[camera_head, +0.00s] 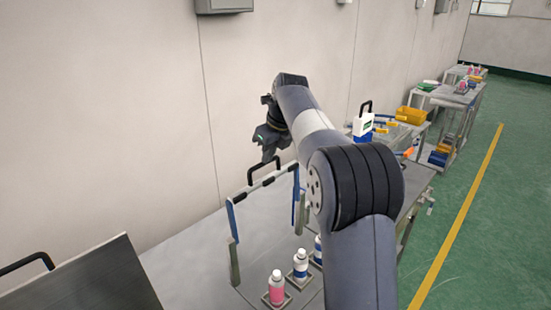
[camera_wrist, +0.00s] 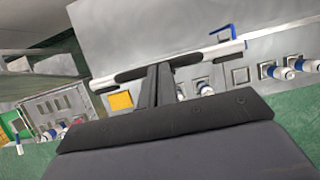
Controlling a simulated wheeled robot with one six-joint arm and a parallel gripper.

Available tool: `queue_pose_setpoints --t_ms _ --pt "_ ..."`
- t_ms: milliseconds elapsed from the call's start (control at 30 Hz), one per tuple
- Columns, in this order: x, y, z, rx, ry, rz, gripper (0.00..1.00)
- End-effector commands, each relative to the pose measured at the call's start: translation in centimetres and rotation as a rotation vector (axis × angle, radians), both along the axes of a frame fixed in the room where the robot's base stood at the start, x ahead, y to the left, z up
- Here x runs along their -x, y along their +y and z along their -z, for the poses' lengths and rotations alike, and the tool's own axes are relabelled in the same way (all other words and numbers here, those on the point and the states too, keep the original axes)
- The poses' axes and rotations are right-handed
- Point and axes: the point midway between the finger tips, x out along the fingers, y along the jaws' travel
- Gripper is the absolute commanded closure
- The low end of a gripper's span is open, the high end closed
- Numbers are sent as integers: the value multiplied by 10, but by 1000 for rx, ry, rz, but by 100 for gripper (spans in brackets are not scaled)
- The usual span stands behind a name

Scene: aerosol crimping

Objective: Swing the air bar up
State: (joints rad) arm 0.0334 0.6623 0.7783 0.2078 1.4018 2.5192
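The air bar (camera_head: 266,182) is a white bar with black sections, carried on blue and grey side posts above the grey bench. In the wrist view the bar (camera_wrist: 222,50) runs slantwise across the middle. My gripper (camera_head: 268,155) points down at the bar's handle area; in the wrist view its two dark fingers (camera_wrist: 157,68) lie close together across the bar between two black sections. Whether the fingers touch or grip the handle is hidden.
Bottles, one pink (camera_head: 276,290) and one white and blue (camera_head: 300,264), stand in holders on the bench. A dark panel (camera_head: 80,285) with a black handle is at the lower left. A yellow bin (camera_head: 411,115) sits farther back. Green floor is clear at right.

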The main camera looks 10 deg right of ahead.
Motion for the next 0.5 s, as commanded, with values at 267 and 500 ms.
queue_pose_setpoints --t_ms 267,500 --pt "-8 11 6 -11 -5 -7 100" --pt "-8 11 7 -11 -2 -7 100"
